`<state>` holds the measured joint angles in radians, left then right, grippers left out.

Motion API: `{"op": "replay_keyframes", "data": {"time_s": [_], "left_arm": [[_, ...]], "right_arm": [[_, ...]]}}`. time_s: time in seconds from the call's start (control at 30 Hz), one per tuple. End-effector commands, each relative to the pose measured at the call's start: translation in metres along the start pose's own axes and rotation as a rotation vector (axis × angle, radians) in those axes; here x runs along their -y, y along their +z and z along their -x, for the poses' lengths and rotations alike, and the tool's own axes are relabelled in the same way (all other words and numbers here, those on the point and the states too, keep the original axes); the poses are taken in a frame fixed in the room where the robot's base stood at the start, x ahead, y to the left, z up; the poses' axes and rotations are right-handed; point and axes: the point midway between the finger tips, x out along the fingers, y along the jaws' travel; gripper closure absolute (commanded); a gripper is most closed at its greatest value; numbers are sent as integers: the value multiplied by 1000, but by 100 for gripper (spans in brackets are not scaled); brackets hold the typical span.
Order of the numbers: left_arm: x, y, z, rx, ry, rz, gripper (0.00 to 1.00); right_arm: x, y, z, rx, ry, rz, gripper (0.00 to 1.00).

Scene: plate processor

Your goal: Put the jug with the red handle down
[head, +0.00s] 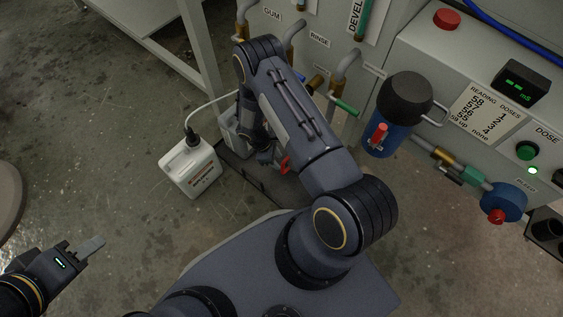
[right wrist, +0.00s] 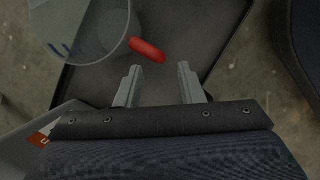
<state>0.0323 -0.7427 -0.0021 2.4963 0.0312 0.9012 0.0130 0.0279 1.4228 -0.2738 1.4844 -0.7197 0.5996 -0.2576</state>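The jug (right wrist: 88,28) is a clear round vessel at the top left of the right wrist view, cut off by the frame edge. Its red handle (right wrist: 147,49) lies just beyond my right fingertips. My right gripper (right wrist: 160,82) is open, with nothing between its fingers, and apart from the handle. The jug appears to stand on a dark tray (right wrist: 205,20). In the head view the red handle (head: 284,165) shows beside my right arm, which hides most of the jug. My left gripper (head: 88,247) is at the lower left, away from everything; its finger gap is not clear.
A white canister (head: 190,168) with a tube stands left of the tray (head: 250,178); another canister (head: 234,133) is partly hidden behind my right arm. The processor (head: 430,75) with pipes and a blue filter housing (head: 385,130) stands at the right. The floor at left is mostly clear.

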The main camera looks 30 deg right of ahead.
Motion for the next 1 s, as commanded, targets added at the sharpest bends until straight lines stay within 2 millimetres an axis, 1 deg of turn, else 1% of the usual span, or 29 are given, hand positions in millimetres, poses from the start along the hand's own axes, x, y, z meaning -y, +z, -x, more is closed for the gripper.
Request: {"op": "replay_keyframes", "data": {"time_s": [0.03,0.1,0.2,0.3,0.43,1.0], "left_arm": [[-3,-4,7,0,0,0,64],[-5,-6,11,0,0,0,64],[-7,-7,14,0,0,0,64],[-8,-8,16,0,0,0,64],[-8,-8,17,0,0,0,64],[-8,-8,16,0,0,0,64]], "right_arm": [[0,1,16,-1,1,1,65],[0,1,28,-2,0,0,65],[0,1,41,0,0,1,65],[0,0,50,-1,0,0,65],[1,0,53,1,-1,0,65],[0,0,52,1,-1,0,65]]}}
